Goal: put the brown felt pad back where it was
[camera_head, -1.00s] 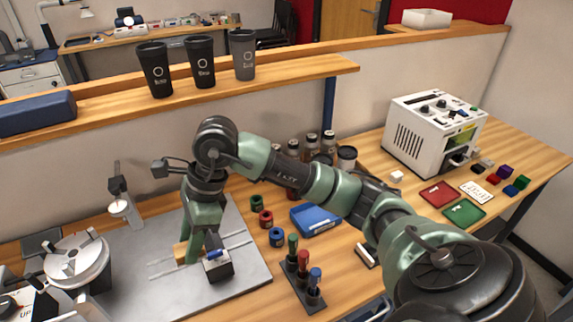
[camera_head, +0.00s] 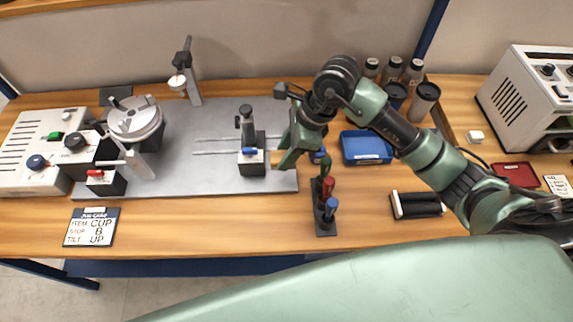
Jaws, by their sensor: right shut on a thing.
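My right gripper (camera_head: 286,158) is over the right edge of the grey metal plate (camera_head: 215,178). It is shut on a small tan-brown piece (camera_head: 275,157), which looks like the brown felt pad. Only a bit of the piece shows at the fingertips; the fingers hide the rest. The black block with a blue lever (camera_head: 252,160) is just left of the gripper. I cannot tell whether the piece touches that block or the plate. My left gripper is not in view.
A marker rack (camera_head: 326,229) stands right of the plate, with a blue tray (camera_head: 367,147) behind. A round-headed fixture (camera_head: 135,118) and a red-lever block (camera_head: 105,183) are at left. A job card (camera_head: 91,227) lies in front. The middle front of the table is clear.

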